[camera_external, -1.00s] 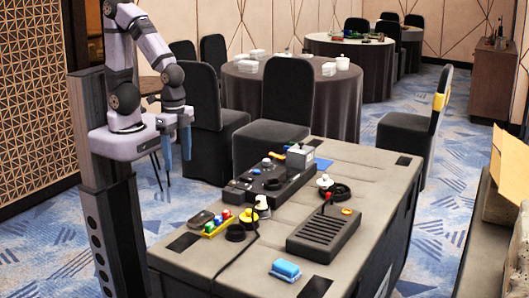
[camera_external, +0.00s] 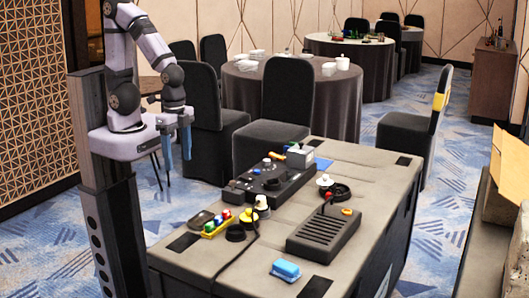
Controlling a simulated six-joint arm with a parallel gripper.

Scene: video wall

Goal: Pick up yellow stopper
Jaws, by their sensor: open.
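My gripper (camera_external: 177,149) hangs at the upper left with its blue fingers apart and nothing between them. It is above and to the left of the table (camera_external: 262,277), well away from the objects on it.
A dark ribbed block (camera_external: 323,238), a black control box (camera_external: 268,184), a grey box (camera_external: 300,156) and a blue sponge-like block (camera_external: 285,270) sit on the table. A black cable crosses its left part. The front left is mostly clear.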

